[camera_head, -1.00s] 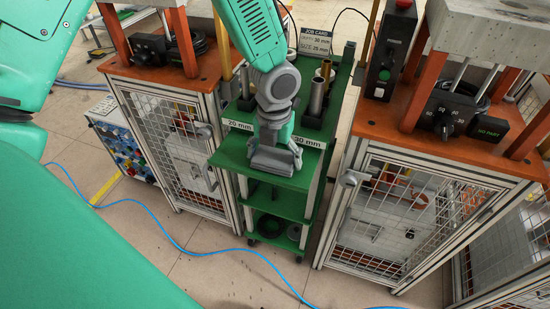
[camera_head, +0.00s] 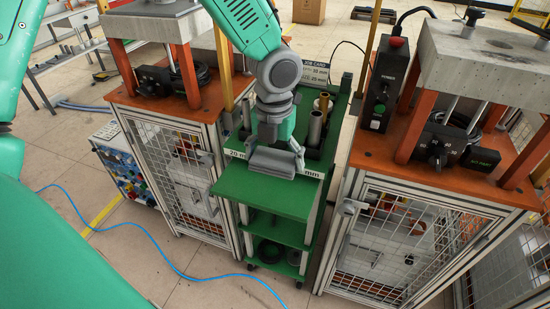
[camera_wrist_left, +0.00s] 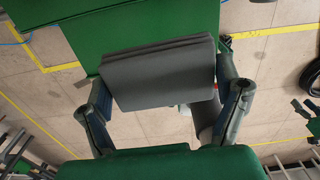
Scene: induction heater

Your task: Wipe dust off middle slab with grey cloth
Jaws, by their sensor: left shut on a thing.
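My left gripper (camera_head: 275,150) is shut on a folded grey cloth (camera_head: 272,163). In the head view it holds the cloth in front of the rear part of the green cart. In the left wrist view the grey cloth (camera_wrist_left: 160,72) lies flat between the two fingers of the left gripper (camera_wrist_left: 165,85). A light grey slab (camera_head: 490,60) stands on orange legs at the right, with dark specks on top. Another grey slab (camera_head: 155,22) stands at the upper left. I cannot tell which is the middle one. My right gripper is not in view.
The green cart (camera_head: 265,195) stands between two caged workstations, with metal cylinders (camera_head: 316,125) and a job card near its back. A black control box (camera_head: 385,85) with a red button stands left of the right slab. A blue cable (camera_head: 150,235) crosses the floor.

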